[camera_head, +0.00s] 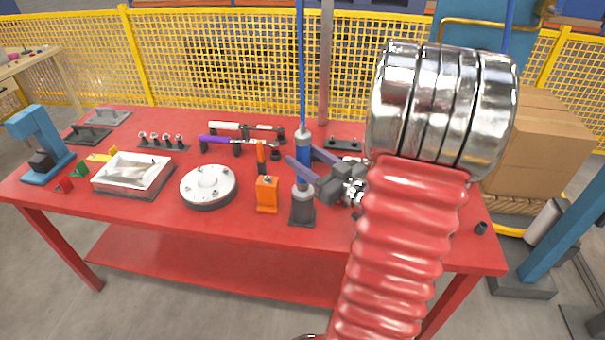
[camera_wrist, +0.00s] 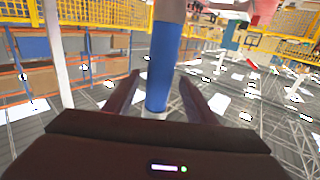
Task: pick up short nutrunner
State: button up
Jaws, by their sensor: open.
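The upright tool with a blue body (camera_head: 304,147), which I take to be the short nutrunner, stands in a dark holder (camera_head: 302,207) at the front middle of the red table. A thin blue line rises from its grey top. My gripper (camera_head: 305,160) is open and reaches in from the right, with one finger on each side of the tool. In the wrist view the blue body (camera_wrist: 161,70) stands between the two fingers (camera_wrist: 163,85), with a gap on both sides. The finger nearer the head camera hides part of the tool's lower body.
An orange tool in an orange holder (camera_head: 266,195) stands close on the left. A round white flange (camera_head: 208,186) and a white tray (camera_head: 133,173) lie further left. A purple-handled tool (camera_head: 217,140) rests behind. My red arm sleeve covers the table's right side.

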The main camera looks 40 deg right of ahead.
jog(key=shift+w+d, duration=0.1)
jog(key=shift+w, duration=2.5)
jog(key=shift+c, duration=0.6)
grip_shut()
jog(key=shift+r, duration=0.1)
